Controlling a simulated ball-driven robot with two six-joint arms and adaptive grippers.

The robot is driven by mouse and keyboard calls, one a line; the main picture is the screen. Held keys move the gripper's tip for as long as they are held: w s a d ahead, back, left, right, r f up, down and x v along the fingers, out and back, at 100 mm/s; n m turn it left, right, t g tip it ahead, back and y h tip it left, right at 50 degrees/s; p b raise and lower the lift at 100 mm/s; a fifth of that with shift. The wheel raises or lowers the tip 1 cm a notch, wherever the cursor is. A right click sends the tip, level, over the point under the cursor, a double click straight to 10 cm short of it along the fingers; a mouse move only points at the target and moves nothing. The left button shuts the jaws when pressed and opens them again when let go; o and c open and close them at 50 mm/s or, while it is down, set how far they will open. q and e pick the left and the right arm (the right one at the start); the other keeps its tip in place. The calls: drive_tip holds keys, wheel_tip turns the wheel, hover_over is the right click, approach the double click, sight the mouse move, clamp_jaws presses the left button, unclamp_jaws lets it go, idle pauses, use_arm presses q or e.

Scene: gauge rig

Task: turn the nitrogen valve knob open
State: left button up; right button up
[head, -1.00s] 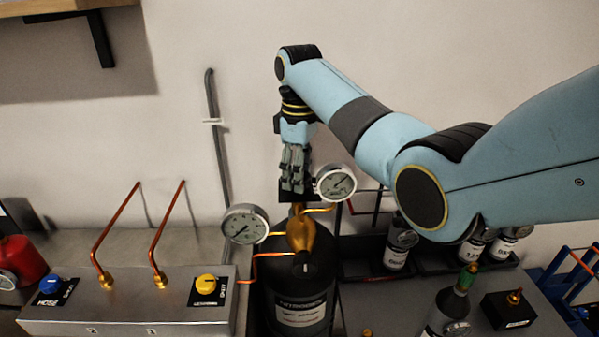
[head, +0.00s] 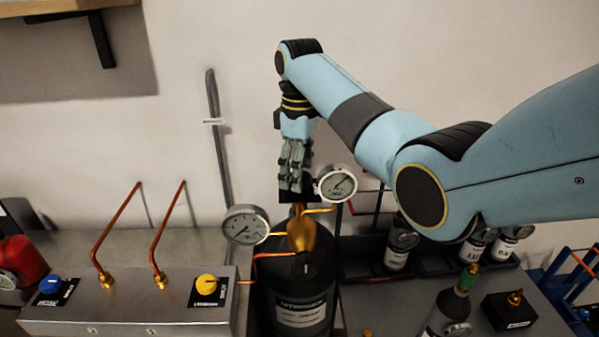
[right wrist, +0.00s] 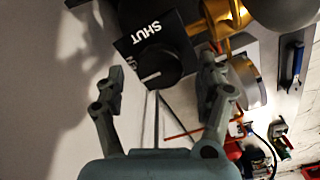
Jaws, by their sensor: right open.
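The nitrogen cylinder (head: 303,292) is black, with a brass valve body (head: 303,236) on top and a round gauge on each side. My right gripper (head: 291,192) points down just above the valve body in the head view and hides the knob there. In the right wrist view the black knob (right wrist: 155,67) sits on a black plate marked SHUT (right wrist: 140,32), with a short white mark on the knob. The open fingers of my right gripper (right wrist: 163,72) stand on either side of the knob, apart from it, with gaps on both sides. My left gripper is out of view.
The left gauge (head: 245,225) and right gauge (head: 337,183) stand close to the gripper. A metal panel (head: 130,305) with blue and yellow knobs and copper pipes lies left. Smaller cylinders (head: 397,248) stand in a dark rack to the right.

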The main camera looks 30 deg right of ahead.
wheel_tip(320, 180, up, 6)
drive_tip(key=shift+r, duration=0.25)
idle(0.5)
